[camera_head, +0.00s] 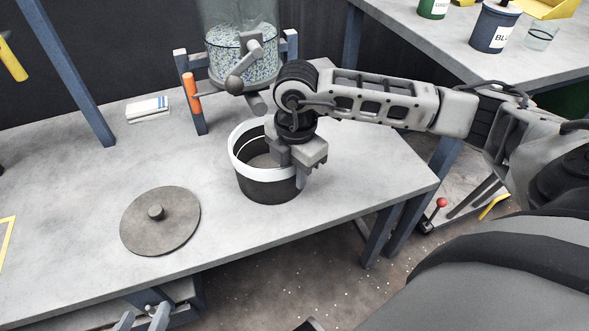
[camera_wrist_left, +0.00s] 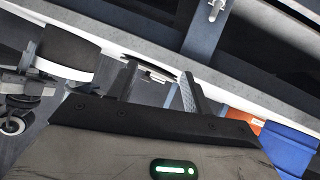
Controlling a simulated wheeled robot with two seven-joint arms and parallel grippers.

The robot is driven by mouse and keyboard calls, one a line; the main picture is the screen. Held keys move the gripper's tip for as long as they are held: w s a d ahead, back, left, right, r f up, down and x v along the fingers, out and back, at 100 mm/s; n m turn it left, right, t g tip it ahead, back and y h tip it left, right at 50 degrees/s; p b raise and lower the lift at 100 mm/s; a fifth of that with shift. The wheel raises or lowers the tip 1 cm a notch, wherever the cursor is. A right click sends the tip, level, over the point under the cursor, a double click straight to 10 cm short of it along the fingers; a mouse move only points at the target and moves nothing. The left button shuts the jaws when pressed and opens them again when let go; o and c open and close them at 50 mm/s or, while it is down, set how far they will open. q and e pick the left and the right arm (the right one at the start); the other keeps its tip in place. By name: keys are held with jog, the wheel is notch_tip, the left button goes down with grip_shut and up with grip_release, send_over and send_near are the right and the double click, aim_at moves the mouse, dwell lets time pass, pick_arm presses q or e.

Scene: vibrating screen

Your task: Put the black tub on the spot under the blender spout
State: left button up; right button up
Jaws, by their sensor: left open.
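The black tub (camera_head: 268,187) with a wide white rim stands upright on the grey table in the head view. It is just in front of the blender (camera_head: 240,55), a clear vessel holding blue and pale granules. The spout (camera_head: 256,104) is partly hidden by my right arm and lies behind the tub. My right gripper (camera_head: 291,170) is at the tub's right rim, one finger inside and one outside; whether it pinches the wall is unclear. My left gripper (camera_head: 143,318) is low at the bottom edge, in front of the table. Its fingers (camera_wrist_left: 160,88) are apart and empty.
A round grey lid (camera_head: 160,221) with a knob lies left of the tub. A white-and-blue stack (camera_head: 148,109) lies at the back left. An orange handle (camera_head: 192,92) is on the blender's stand. A second table (camera_head: 430,45) carries labelled pots. Blue bins (camera_wrist_left: 288,147) show below.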

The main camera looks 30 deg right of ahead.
notch_tip(320, 180, up, 11)
jog(key=shift+s+f+p, duration=0.1)
jog(key=shift+p, duration=1.15)
jog(key=shift+r, duration=0.65)
pick_arm(q)
jog(key=shift+s+a+f+g+y, duration=0.15)
jog(key=shift+s+a+g+y, duration=0.2)
jog(key=shift+a+g, duration=0.2)
